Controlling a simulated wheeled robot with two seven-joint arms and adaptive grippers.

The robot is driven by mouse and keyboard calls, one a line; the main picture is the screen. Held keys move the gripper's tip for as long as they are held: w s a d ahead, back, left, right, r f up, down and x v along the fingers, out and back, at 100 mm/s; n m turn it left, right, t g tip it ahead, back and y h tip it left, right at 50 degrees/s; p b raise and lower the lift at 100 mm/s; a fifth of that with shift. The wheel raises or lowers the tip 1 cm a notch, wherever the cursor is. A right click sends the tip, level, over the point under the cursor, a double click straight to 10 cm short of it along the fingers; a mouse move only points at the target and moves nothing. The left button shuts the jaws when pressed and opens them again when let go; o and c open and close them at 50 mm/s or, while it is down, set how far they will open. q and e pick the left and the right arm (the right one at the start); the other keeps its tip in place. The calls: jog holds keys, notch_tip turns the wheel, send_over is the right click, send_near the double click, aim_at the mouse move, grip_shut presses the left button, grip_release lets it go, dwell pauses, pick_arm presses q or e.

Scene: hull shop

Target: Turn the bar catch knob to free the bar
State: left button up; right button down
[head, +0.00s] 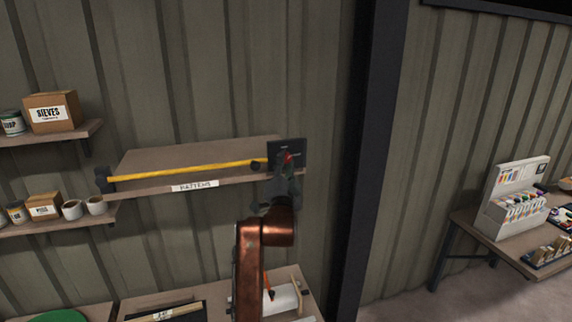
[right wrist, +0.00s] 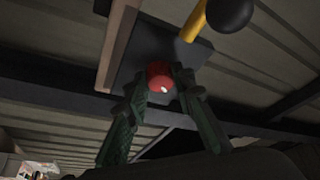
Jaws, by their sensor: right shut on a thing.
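The yellow bar (head: 190,173) lies across the front of a wall shelf, from a dark bracket at its left end to a black ball end (right wrist: 230,13) at the right. The red catch knob (right wrist: 159,75) sits on a dark plate (head: 291,151) at the shelf's right end. My right gripper (right wrist: 160,85) has its green fingers on both sides of the knob and is shut on it. In the head view the right gripper (head: 284,168) covers most of the knob. My left gripper is in neither view.
The shelf (head: 185,157) carries a "BATTENS" label (head: 195,186). Shelves with boxes and pots are at the left. A dark post (head: 368,150) stands right of the plate. A table with a display box (head: 515,195) is at the far right. A bench is below my right arm.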

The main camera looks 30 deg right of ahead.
jog(key=shift+r+m+g+y+p, duration=0.25)
jog(key=shift+m+g+p, duration=0.4)
jog(key=shift+m+p, duration=0.8)
jog(key=shift+r+m+g+y+p, duration=0.15)
jog(key=shift+m+g+p, duration=0.65)
jog(key=shift+m, duration=1.1)
jog(key=shift+r+m+g+y+p, duration=0.15)
jog(key=shift+m+g+y+p, duration=0.25)
jog(key=shift+m+p, duration=1.15)
jog(key=c, duration=1.6)
grip_release()
